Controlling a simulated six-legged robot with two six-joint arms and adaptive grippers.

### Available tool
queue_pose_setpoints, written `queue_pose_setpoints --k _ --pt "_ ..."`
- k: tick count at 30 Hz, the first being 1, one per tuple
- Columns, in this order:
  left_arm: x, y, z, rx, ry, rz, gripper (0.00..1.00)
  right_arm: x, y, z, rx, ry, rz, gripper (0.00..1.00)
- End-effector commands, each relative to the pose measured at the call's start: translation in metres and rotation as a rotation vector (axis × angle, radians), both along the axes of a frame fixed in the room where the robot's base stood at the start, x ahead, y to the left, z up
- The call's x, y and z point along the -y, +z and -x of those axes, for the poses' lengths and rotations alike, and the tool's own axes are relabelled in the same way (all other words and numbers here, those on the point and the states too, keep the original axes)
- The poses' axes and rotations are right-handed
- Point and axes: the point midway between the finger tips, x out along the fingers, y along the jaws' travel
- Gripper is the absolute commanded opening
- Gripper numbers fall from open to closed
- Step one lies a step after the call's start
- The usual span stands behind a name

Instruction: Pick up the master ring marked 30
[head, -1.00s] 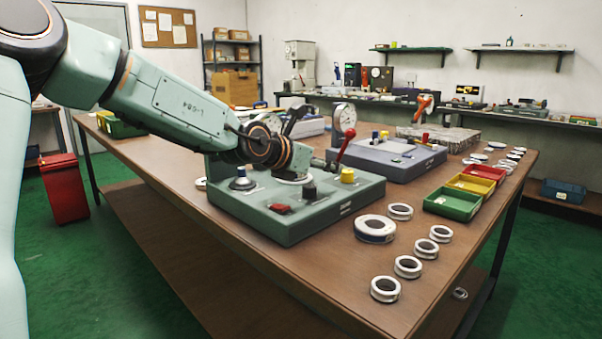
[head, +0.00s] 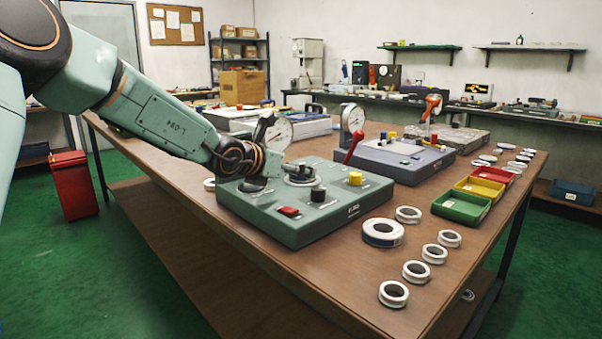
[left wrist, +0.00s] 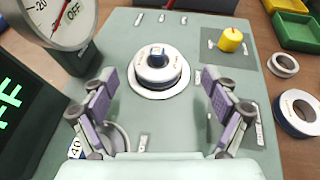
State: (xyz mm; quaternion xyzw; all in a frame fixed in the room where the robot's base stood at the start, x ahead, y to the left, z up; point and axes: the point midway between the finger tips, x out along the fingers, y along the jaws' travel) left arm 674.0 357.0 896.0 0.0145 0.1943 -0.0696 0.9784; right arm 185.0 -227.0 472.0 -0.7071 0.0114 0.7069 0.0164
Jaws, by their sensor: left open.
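My left gripper (left wrist: 155,82) is open in the left wrist view, its two fingers apart above the green gauge base. A white-topped ring with a dark blue band (left wrist: 158,66) sits on a round white seat on that base, ahead of and between the fingers. A larger white ring with a blue side (left wrist: 300,112) lies on the table at right; it also shows in the head view (head: 383,232). I cannot read a 30 on any ring. In the head view my left gripper's fingers cannot be made out.
Several smaller rings (head: 417,271) lie along the table's right side. Green, yellow and red trays (head: 461,208) stand farther back.

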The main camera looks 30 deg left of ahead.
Motion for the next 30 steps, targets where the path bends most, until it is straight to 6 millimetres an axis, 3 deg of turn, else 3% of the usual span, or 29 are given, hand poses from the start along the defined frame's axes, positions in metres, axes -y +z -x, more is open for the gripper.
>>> queue_pose_setpoints --k 9,20,30 --pt "0.002 -0.013 -0.035 -0.003 -0.001 -0.003 0.87 0.0 0.009 0.0 0.0 0.0 0.0 0.51" --pt "0.0 -0.015 -0.039 0.0 0.003 0.002 0.86 0.0 0.009 0.0 0.0 0.0 0.0 0.51" --pt "0.0 -0.015 -0.039 0.0 0.003 0.002 0.57 0.0 0.009 0.0 0.0 0.0 0.0 0.51"
